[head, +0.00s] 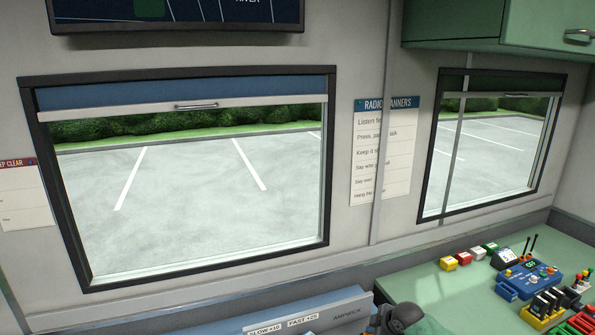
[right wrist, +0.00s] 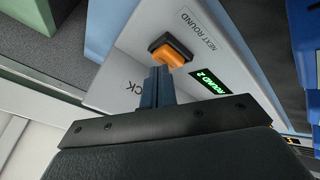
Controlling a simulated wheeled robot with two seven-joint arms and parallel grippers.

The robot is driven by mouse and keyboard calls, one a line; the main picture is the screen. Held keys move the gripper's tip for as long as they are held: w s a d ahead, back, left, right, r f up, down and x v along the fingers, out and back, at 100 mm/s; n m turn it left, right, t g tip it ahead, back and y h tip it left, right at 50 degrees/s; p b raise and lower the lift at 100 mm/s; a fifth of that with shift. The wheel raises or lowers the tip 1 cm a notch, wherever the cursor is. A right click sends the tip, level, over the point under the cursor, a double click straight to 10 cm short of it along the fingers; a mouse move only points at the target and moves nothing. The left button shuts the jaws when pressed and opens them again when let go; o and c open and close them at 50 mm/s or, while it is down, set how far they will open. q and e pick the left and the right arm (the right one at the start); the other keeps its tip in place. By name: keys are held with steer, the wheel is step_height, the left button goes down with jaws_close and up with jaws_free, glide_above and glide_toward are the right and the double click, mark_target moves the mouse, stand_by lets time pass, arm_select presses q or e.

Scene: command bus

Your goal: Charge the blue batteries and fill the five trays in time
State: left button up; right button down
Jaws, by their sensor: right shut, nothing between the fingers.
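In the right wrist view, my right gripper (right wrist: 161,75) is shut and empty. Its fingertips point at an orange button (right wrist: 178,53) in a black base, beside the words NEXT ROUND. The tips overlap the base's edge in the picture; I cannot tell whether they touch it. A small display (right wrist: 212,78) beside the button reads ROUND 2 in green. In the head view, a blue-grey unit (head: 315,318) at the bottom edge carries SLOW +10 and FAST +25 labels. I make out no blue batteries or trays for certain. My left gripper is not in view.
A green counter (head: 425,285) runs along the right, under the window. On it stand small coloured blocks (head: 465,258), a blue device with knobs (head: 530,281) and yellow-and-black items (head: 545,306). A green cabinet (head: 500,25) hangs above.

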steer(key=shift+r, duration=0.5)
step_height(320, 180, up, 6)
steer(key=p, duration=0.5)
stand_by(0.7)
